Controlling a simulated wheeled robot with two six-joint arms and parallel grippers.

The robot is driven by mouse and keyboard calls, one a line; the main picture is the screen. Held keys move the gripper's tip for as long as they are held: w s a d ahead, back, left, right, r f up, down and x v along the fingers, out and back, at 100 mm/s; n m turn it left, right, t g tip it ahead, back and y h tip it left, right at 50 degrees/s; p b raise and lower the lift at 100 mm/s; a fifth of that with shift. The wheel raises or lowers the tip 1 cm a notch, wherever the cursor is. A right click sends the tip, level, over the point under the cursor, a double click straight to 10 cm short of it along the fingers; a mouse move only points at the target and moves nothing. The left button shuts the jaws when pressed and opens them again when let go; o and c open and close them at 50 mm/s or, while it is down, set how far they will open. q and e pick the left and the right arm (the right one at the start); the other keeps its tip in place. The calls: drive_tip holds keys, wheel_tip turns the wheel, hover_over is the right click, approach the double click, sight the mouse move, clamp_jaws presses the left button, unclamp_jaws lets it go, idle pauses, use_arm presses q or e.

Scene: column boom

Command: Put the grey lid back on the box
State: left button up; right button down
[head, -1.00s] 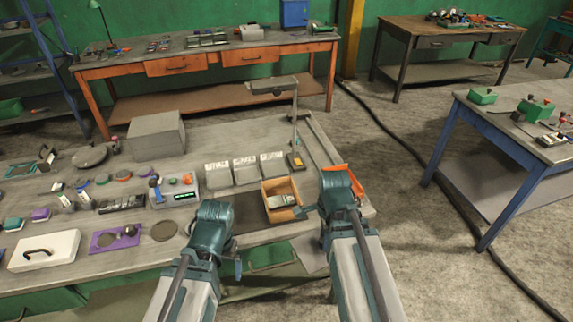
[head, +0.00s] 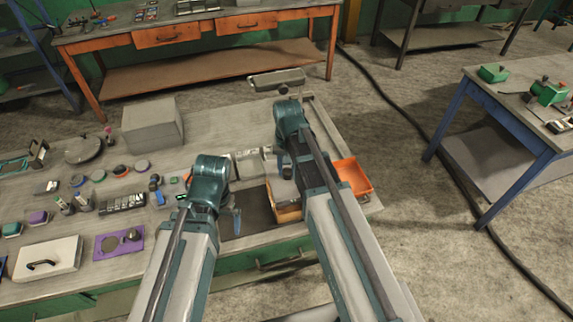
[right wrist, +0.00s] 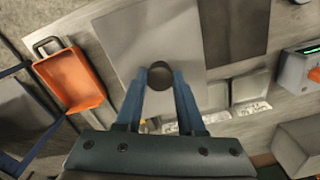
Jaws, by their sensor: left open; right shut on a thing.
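The grey lid (right wrist: 120,55) is a flat plate with a dark round knob (right wrist: 160,76). My right gripper (right wrist: 160,88) is shut on that knob. In the head view the lid (head: 283,188) shows partly beside my right arm, over the wooden box (head: 288,214). Only part of the box's light-brown wall shows. The box's inside is hidden, and I cannot tell whether the lid touches its rim. In the right wrist view the lid hides the box. My left gripper (head: 237,222) is open and empty, left of the box.
An orange tray (head: 354,176) lies close to the right of my right arm. A dark mat (head: 252,212) lies left of the box. Pale bins (head: 247,163) stand behind. A lamp (head: 277,80) and a grey block (head: 152,124) are further back.

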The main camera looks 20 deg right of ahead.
sight(287, 182)
drive_tip(key=shift+f, duration=0.1)
wheel_tip(287, 182, down, 6)
drive_tip(key=b, duration=0.6)
drive_tip(key=shift+f, duration=0.25)
drive_tip(key=shift+f+b, duration=0.55)
drive_tip(key=shift+b, duration=0.3)
idle(1.7)
unclamp_jaws()
idle(0.7)
drive_tip(key=shift+r, duration=0.1)
drive_tip(key=shift+r+p, duration=3.5)
drive_tip(key=shift+p, duration=0.1)
